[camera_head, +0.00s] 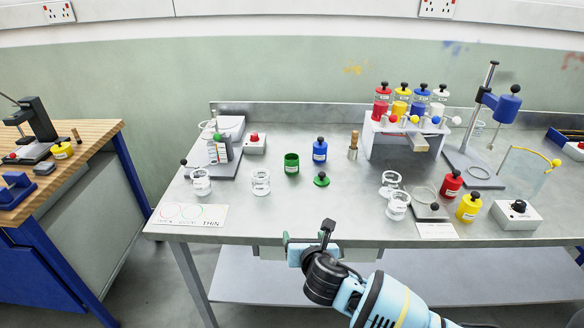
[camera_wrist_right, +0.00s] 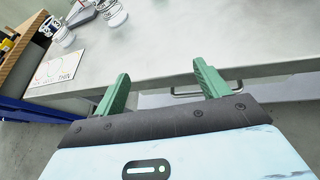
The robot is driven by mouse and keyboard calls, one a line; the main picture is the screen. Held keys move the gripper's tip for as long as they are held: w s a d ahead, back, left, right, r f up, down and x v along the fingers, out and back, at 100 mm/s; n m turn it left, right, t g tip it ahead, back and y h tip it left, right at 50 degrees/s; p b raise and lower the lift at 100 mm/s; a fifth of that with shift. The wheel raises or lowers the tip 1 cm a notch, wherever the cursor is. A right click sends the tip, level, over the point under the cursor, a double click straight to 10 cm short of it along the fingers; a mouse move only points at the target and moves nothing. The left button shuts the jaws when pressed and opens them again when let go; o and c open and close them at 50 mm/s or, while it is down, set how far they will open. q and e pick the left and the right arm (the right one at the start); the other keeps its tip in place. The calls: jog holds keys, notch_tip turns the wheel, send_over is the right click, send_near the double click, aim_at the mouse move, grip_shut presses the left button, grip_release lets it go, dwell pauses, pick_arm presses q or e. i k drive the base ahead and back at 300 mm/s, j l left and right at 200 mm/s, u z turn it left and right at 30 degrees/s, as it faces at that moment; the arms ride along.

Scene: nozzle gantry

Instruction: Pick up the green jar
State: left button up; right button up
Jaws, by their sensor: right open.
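The green jar (camera_head: 291,164) stands upright and open on the grey table (camera_head: 240,222), left of the middle. A green lid with a black knob (camera_head: 321,180) lies on the table to its right and nearer the front edge. My right gripper (camera_head: 303,240) is at the table's front edge, nearer than the jar and apart from it. In the right wrist view its two green fingers (camera_wrist_right: 162,92) are spread wide with nothing between them. The jar does not show in that view. My left gripper is not in view.
A clear glass jar (camera_head: 261,182) stands left of the green jar, and a blue jar (camera_head: 320,150) stands to its right. A white card with circles (camera_head: 190,215) lies at the front left. The table between my gripper and the lid is clear. A rack (camera_head: 385,140) stands further right.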

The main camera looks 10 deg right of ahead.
aim_at(291, 159)
jog(key=i+l, duration=0.15)
jog(key=i, duration=0.7)
